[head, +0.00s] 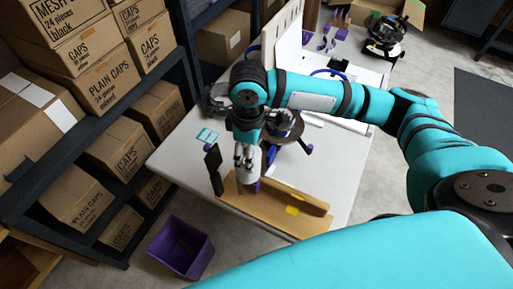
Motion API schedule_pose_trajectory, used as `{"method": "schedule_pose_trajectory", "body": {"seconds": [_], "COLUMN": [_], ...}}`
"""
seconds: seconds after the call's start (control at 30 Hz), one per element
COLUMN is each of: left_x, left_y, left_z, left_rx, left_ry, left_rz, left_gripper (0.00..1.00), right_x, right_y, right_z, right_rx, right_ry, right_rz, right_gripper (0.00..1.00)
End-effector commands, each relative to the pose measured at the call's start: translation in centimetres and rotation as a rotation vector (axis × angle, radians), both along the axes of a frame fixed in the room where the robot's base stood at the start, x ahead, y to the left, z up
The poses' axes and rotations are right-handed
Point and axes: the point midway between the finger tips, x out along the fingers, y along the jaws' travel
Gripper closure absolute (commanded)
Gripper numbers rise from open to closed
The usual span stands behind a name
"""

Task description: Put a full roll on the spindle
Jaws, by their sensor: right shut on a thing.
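My right gripper (244,158) points down over the near part of the white table (185,155). It is shut on a pale roll (249,172), which is partly hidden by the fingers. The roll is just above or against a wooden stand (285,205), and a bit of purple (254,187) shows at its lower end. I cannot tell whether the roll is around a spindle; no bare spindle is clear to me. My left gripper is not in view.
A dark upright panel (213,168) stands left of the roll. A dark round reel (288,126) is behind the gripper. A purple bin (181,247) is on the floor. Shelves of cardboard boxes (103,77) line the left. The table's left corner is mostly clear.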

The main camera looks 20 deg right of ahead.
Motion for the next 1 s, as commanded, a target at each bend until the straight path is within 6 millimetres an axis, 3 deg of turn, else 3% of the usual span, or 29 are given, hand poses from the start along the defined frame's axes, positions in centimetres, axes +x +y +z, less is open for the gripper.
{"method": "schedule_pose_trajectory", "body": {"seconds": [0.03, 0.2, 0.43, 0.67, 1.0], "left_x": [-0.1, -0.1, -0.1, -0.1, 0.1], "left_y": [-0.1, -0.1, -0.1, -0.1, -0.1], "left_z": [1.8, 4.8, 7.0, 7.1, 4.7], "left_rx": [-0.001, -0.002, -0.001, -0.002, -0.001], "left_ry": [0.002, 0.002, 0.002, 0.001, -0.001], "left_rz": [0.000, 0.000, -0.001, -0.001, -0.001], "left_gripper": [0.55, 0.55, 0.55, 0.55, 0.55], "right_x": [0.4, 1.9, 3.1, 3.3, 3.3], "right_y": [0.4, 1.4, 2.1, 2.2, 2.2], "right_z": [1.0, 1.1, 0.7, 0.1, -1.8], "right_rx": [0.001, -0.004, -0.016, -0.022, -0.022], "right_ry": [0.000, -0.011, -0.023, -0.025, -0.026], "right_rz": [0.084, 0.427, 0.751, 0.849, 0.850], "right_gripper": [1.00, 1.00, 1.00, 1.00, 1.00]}}
